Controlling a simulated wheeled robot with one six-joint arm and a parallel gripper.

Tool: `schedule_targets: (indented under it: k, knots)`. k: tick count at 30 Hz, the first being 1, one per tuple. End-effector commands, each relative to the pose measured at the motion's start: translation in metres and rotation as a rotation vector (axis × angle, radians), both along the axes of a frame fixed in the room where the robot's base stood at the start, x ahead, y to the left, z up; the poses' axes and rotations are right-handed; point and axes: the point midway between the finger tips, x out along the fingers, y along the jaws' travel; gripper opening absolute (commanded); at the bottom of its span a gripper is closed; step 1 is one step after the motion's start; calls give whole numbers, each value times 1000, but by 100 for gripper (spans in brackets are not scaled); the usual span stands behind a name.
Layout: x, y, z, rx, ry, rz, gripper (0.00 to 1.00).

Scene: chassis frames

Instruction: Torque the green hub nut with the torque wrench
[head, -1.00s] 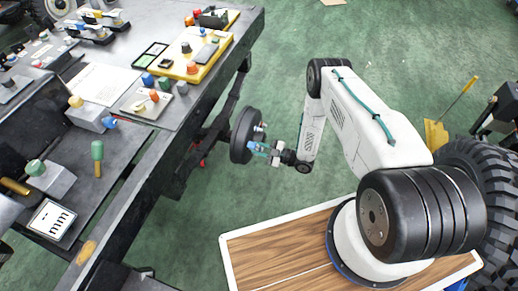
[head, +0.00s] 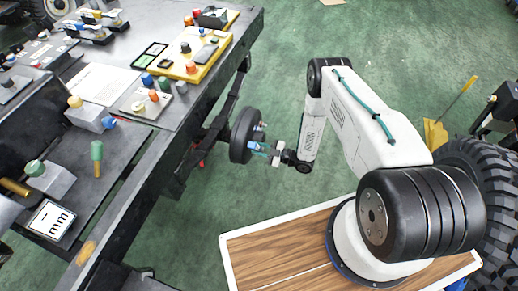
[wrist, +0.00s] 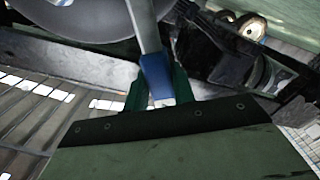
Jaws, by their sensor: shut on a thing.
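My gripper (head: 277,155) is beside the dark round hub (head: 241,136) at the bench's side. It also shows in the wrist view (wrist: 158,95), with its green fingers shut on a blue handle with a grey metal shaft, which I take for the torque wrench (wrist: 155,70). The wrench shaft runs up toward the grey disc (wrist: 85,15) at the top of the wrist view. In the head view a small bit of blue (head: 260,148) shows between gripper and hub. I cannot make out the green hub nut or whether the wrench touches it.
The dark workbench (head: 150,165) fills the left, with a yellow tray (head: 205,62), a grey plate (head: 140,103) and several coloured knobs. A wooden-topped board (head: 285,250) is below my arm. A large tyre (head: 490,190) stands at the right. Green floor is clear beyond the hub.

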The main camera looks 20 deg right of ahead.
Motion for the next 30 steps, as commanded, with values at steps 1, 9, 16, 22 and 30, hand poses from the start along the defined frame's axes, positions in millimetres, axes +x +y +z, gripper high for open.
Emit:
schedule_targets:
  k: [1,9,16,22,30]
  knots:
    - [0,0,1,1,-2,0,0]
    - [2,3,1,1,-2,1,0]
    - [5,6,1,1,-1,1,0]
    - [5,6,1,1,-2,0,0]
    - [5,6,1,1,-2,0,0]
